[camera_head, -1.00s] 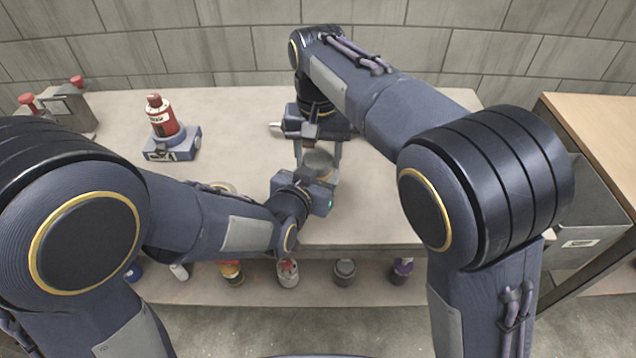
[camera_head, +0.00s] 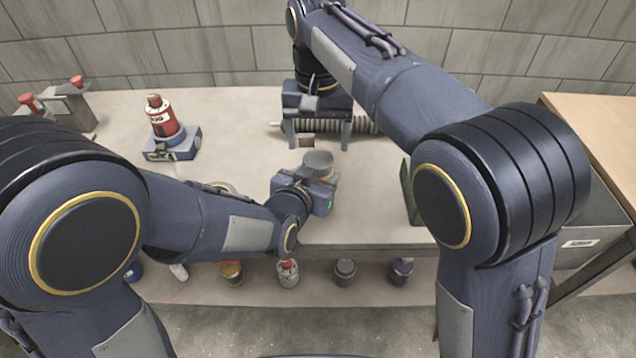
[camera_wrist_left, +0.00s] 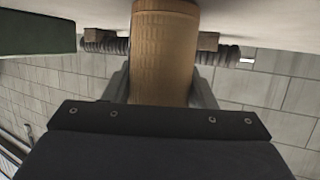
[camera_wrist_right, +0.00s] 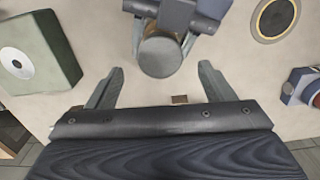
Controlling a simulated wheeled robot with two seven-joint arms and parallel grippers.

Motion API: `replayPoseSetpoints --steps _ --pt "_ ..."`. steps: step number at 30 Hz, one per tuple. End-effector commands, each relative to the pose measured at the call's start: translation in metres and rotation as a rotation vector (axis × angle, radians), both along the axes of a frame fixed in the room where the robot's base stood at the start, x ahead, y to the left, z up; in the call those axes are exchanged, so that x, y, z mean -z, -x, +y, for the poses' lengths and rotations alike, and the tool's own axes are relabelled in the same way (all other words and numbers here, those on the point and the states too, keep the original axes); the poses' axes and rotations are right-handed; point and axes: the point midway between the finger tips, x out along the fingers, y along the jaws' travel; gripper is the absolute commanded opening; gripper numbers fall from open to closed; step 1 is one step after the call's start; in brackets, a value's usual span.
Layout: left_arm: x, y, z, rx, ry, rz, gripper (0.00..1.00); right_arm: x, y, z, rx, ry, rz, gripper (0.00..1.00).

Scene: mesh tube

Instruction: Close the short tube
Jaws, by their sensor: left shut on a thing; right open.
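The tan mesh tube (camera_wrist_left: 165,55) stands upright in my left gripper (camera_head: 315,178), whose fingers are shut on its sides. A grey round cap (camera_head: 318,159) sits on top of the tube; it also shows in the right wrist view (camera_wrist_right: 160,56). My right gripper (camera_head: 318,143) is open and empty, behind the capped tube and apart from it. In the right wrist view its two fingers (camera_wrist_right: 157,88) stand wide apart, with the cap beyond them. The cap's lower edge is too small to judge how tightly it is seated.
A grey corrugated hose (camera_head: 362,125) lies on the bench behind my right gripper, by a small brown block (camera_head: 306,140). A red bottle (camera_head: 163,117) stands on a blue base at left. A green box (camera_head: 408,193) is at right. Several bottles stand on the lower shelf.

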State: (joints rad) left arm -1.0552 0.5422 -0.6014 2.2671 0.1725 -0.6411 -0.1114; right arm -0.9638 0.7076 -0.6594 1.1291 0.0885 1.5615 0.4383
Motion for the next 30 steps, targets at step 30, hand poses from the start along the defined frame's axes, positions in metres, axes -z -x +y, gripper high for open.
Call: replayPoseSetpoints --steps 30 --pt "0.0 0.0 0.0 0.0 0.0 -0.001 0.0 -0.034 0.0 0.0 -0.438 0.0 0.001 0.64"
